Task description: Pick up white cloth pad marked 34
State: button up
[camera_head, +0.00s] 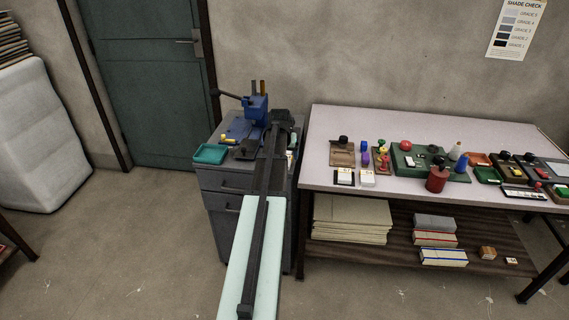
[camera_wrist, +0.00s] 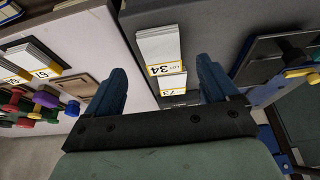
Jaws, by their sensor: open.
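The white cloth pad marked 34 (camera_wrist: 157,47) lies flat on the grey cabinet top in the wrist view, with a yellow-edged label at its near end. A second white pad (camera_wrist: 172,84) with a similar label, its number hard to read, lies just below it in the picture. My gripper (camera_wrist: 160,68) is open and empty, its two blue fingers on either side of the pads in the picture, apart from them. In the head view my gripper end (camera_head: 281,118) is over the cabinet; a small white patch beside it is too small to identify.
The grey cabinet (camera_head: 226,178) also holds a blue press (camera_head: 257,107) and a green tray (camera_head: 210,154). Right of it, across a gap, stands a table (camera_head: 322,123) with blocks, stamps, trays and two white pads (camera_head: 367,179). A dark plate (camera_wrist: 262,62) lies right of the pads in the wrist view.

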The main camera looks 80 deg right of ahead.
jog(key=x, duration=0.5)
jog(key=shift+w+d+r, duration=0.1)
jog(key=shift+w+d, duration=0.05)
jog(key=shift+d, duration=0.05)
jog(key=c, duration=1.1)
jog(key=shift+r, duration=0.1)
jog(key=shift+c, duration=0.2)
